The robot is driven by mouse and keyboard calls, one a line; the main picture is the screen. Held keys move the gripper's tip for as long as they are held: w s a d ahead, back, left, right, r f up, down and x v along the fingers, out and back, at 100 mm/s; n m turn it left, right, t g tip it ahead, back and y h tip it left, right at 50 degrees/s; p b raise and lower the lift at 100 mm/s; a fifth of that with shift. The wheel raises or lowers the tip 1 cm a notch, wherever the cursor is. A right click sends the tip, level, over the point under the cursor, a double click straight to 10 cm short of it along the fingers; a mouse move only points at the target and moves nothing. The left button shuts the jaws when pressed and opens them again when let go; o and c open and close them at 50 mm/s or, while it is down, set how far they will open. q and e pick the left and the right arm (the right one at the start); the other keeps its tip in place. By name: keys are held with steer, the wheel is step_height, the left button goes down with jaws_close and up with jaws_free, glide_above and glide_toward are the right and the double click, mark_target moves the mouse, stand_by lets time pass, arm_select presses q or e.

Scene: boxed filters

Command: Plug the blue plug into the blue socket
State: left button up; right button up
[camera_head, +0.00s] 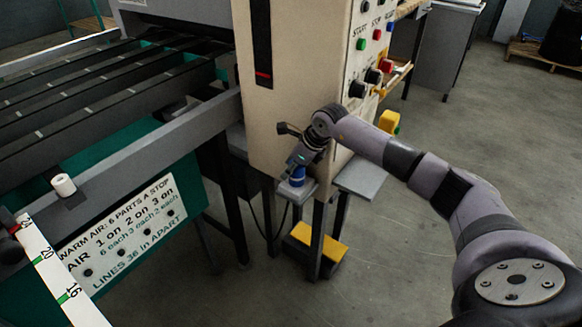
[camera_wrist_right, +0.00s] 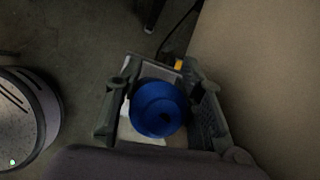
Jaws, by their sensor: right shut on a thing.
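My right gripper (camera_head: 298,166) reaches in from the right, in front of the beige machine cabinet. It is shut on the blue plug (camera_head: 298,173), which sits low between its fingers just above a small light grey ledge. In the right wrist view the round blue plug (camera_wrist_right: 158,106) fills the space between the two fingers of the gripper (camera_wrist_right: 160,100), with a dark spot on its face. I cannot make out a separate blue socket; the plug and gripper hide what lies right beneath. Whether the plug touches the ledge cannot be told. My left gripper is not in view.
The beige cabinet (camera_head: 295,125) stands close behind the gripper, with buttons on its right panel. A grey shelf (camera_head: 362,178) is beside the gripper. A black cable (camera_head: 268,222) hangs below. A yellow-topped pedal (camera_head: 318,243) is on the floor. Open floor lies to the right.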

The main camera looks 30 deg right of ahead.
steer(key=o, duration=1.3)
steer(key=shift+f, duration=0.1)
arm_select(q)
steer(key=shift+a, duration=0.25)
arm_select(e)
steer(key=shift+s, duration=0.1)
steer(key=v, duration=0.8)
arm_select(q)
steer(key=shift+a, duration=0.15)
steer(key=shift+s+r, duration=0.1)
